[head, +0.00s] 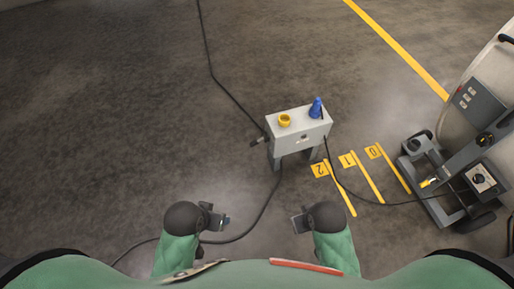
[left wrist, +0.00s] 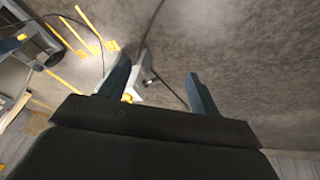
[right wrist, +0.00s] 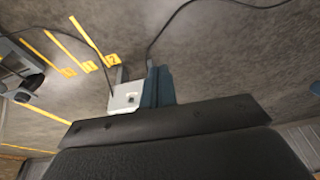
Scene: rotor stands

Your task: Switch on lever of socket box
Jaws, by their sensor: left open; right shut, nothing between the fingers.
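The socket box (head: 299,132) is a light grey box on legs, ahead of me and right of the middle in the head view. A yellow round part (head: 285,120) and a blue part (head: 316,108) sit on its top. I cannot tell which part is the lever. My left gripper (head: 222,221) is open and empty, nearer to me than the box and to its left. My right gripper (head: 297,223) is shut and empty, in front of the box and apart from it. The box also shows beyond the fingers in the left wrist view (left wrist: 137,84) and the right wrist view (right wrist: 124,98).
Dark cables run from the box across the floor, one (head: 222,85) toward the back. Yellow floor strips numbered 0, 1 and 2 (head: 343,192) lie right of the box. A grey machine (head: 435,165) stands at the far right. The floor on the left is mostly clear.

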